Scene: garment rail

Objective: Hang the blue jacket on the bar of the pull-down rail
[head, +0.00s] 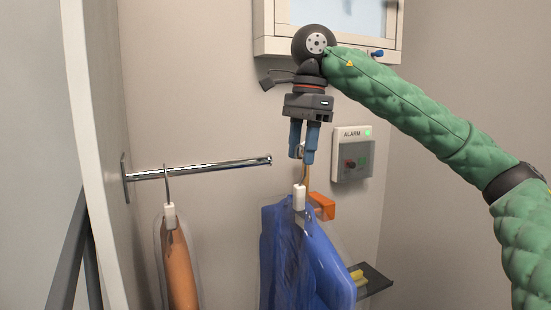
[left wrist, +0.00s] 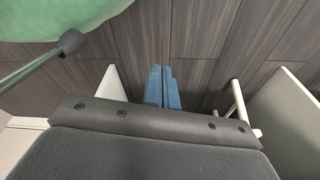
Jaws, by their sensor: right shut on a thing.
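The blue jacket (head: 298,255) hangs upright in a clear cover in the head view. A white block (head: 299,197) and a thin hook sit at its top. My right gripper (head: 303,158) points down and is shut on that hook, with the jacket hanging below it. The chrome bar (head: 215,168) sticks out from the left panel. Its free end is a little left of my right gripper, and the jacket hangs apart from it to the right. In the left wrist view, my left gripper (left wrist: 162,104) has its blue fingers together, with nothing seen between them.
An orange-brown garment (head: 179,265) in a clear cover hangs from the bar near the panel; the bar's outer part is free. An alarm box (head: 352,154) is on the wall at right. A dark shelf (head: 374,281) with a yellow item is lower right.

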